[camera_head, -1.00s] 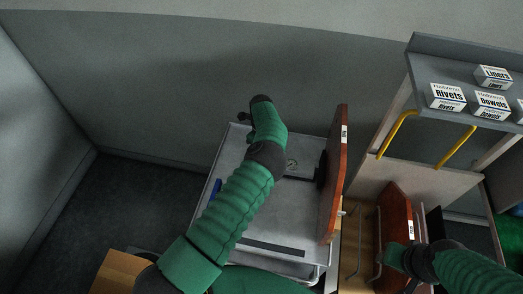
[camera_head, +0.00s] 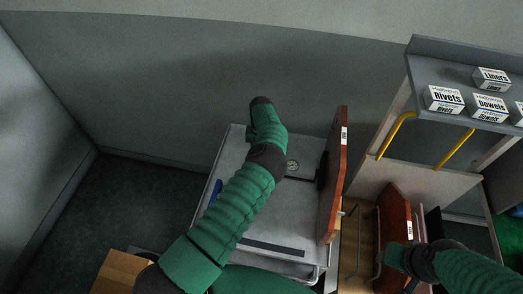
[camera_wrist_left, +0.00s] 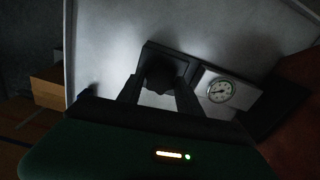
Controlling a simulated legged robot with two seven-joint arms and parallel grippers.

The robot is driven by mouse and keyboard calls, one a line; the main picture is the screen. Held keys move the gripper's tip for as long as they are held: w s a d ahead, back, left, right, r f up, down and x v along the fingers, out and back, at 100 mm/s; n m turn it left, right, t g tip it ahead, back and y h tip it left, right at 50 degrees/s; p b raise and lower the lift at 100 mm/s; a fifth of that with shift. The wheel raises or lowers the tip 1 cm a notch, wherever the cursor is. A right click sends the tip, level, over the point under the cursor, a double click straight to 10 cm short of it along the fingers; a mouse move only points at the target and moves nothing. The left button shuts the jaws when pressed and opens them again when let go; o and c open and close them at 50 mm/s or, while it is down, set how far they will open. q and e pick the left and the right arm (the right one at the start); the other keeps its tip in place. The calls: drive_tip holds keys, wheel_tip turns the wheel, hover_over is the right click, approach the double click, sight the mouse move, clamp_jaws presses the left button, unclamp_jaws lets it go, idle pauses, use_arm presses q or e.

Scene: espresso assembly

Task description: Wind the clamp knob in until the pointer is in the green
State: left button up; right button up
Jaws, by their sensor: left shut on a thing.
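The clamp knob (camera_wrist_left: 161,74) is a dark lobed knob in front of a dark block in the left wrist view. My left gripper (camera_wrist_left: 160,82) is shut on it, with one finger on each side. A round gauge (camera_wrist_left: 221,91) with a white face and a dark pointer sits on a light plate just right of the knob. The gauge also shows in the head view (camera_head: 292,166), beside my left arm. I cannot tell whether its pointer is in the green. In the head view my left arm hides the knob and fingers. My right arm shows at lower right, without visible fingers.
The grey worktop (camera_head: 290,225) has a raised brown panel (camera_head: 335,175) along its right side. A blue item (camera_head: 216,190) lies at its left edge. A shelf (camera_head: 455,120) with labelled boxes (camera_head: 444,99) and yellow handles stands at right.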

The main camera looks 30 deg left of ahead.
use_arm(q)
drive_tip(key=m, duration=0.5)
drive_tip(key=shift+m+p, duration=0.3)
drive_tip(key=shift+p, duration=0.05)
drive_tip(key=shift+m+p, duration=0.3)
drive_tip(key=shift+m, duration=1.9)
drive_tip(key=o, duration=1.4)
drive_tip(key=shift+c, duration=0.2)
wheel_tip(320, 180, up, 17)
drive_tip(key=b, duration=0.2)
drive_tip(key=shift+b, duration=0.4)
